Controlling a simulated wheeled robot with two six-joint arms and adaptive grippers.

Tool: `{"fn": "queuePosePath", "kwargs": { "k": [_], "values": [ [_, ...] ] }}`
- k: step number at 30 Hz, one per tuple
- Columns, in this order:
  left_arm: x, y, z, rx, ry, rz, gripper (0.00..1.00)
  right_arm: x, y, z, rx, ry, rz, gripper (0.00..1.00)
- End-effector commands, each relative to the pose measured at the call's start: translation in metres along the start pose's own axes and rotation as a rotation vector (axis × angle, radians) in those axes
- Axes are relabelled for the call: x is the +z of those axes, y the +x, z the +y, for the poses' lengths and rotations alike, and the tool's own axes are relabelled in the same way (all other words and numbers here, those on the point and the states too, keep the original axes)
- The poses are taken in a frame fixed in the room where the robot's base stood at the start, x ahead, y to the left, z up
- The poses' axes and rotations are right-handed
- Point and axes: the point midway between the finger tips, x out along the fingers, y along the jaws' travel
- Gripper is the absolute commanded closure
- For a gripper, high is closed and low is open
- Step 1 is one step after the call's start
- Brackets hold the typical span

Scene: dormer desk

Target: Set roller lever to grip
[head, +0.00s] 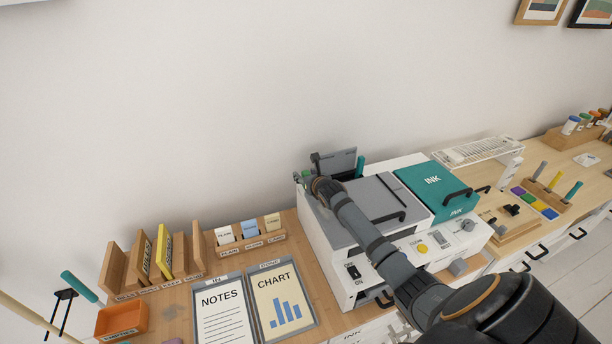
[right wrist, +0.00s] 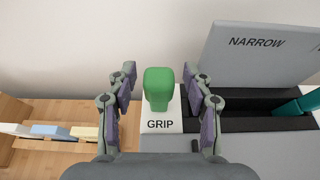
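The roller lever has a green knob (right wrist: 158,88) and stands beside a white plate (right wrist: 160,125) marked GRIP on the printer's left side. My right gripper (right wrist: 160,100) is open, with one finger on each side of the knob and visible gaps between. In the head view my right arm reaches across the white and grey printer (head: 335,262) to its back left corner, where the right gripper (head: 312,178) is small and partly hidden. The lever's lower part and any other setting label are hidden. My left gripper is not in view.
A raised grey flap (right wrist: 258,58) marked NARROW and a teal roll (right wrist: 300,103) are right of the gripper. A teal INK cover (head: 428,182) tops the printer's right side. NOTES (head: 222,312) and CHART (head: 282,300) trays lie left. The wall is close behind.

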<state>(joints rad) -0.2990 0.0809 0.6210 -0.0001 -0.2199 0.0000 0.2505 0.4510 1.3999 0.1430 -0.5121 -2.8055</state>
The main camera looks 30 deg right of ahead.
Motion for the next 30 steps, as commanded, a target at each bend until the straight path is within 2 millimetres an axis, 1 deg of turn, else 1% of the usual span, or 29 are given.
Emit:
{"fn": "queuePosePath", "kwargs": {
  "k": [5, 8, 11, 18, 21, 25, 30],
  "values": [
    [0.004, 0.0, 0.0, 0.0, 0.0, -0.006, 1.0, 0.0, -0.001, 0.0, 0.0, -0.001, 0.0, 0.49],
    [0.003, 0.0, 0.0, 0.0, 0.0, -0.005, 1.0, 0.0, -0.009, -0.001, -0.001, -0.004, -0.001, 0.49],
    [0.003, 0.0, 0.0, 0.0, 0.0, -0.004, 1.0, -0.001, -0.027, -0.001, 0.0, -0.006, 0.0, 0.49],
    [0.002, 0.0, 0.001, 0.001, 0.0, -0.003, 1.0, -0.001, -0.084, -0.001, 0.0, -0.01, 0.0, 0.49],
    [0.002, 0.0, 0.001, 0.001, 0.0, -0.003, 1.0, -0.001, -0.102, -0.001, -0.001, -0.009, 0.001, 0.49],
    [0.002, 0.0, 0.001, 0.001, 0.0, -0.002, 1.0, 0.0, -0.116, -0.001, 0.0, -0.005, 0.001, 0.49],
    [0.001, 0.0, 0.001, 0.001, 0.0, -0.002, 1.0, 0.0, -0.12, 0.0, 0.0, 0.0, 0.0, 0.49]
  ]
}}
